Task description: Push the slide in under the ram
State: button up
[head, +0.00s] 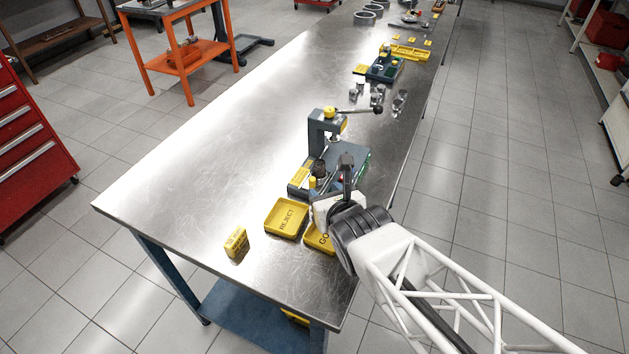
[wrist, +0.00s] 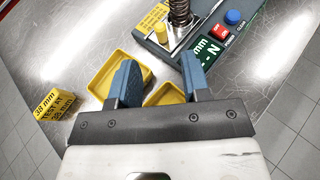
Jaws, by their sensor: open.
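The press is a blue-grey frame (head: 316,133) on a flat base, with a lever ending in a black knob. Its ram is small and hard to make out in the head view. In the wrist view the slide looks like a bright metal plate (wrist: 180,42) with a yellow knob (wrist: 160,31) on its near part. A dark coil spring (wrist: 180,12) stands on it; it also shows in the head view (head: 319,167), in front of the frame. My gripper (wrist: 158,62) is open and empty, above the bench on the near side of the slide, apart from the knob.
A yellow REJECT tray (head: 286,218) and a partly hidden second yellow tray (head: 318,240) lie near the press. A yellow labelled block (head: 236,242) stands at left. The base carries a red button (wrist: 221,32) and blue button (wrist: 233,18). The bench (head: 215,165) is clear at left.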

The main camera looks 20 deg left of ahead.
aim_at(313, 180)
jog(key=shift+f, duration=0.1)
jog(key=shift+x, duration=3.9)
grip_shut()
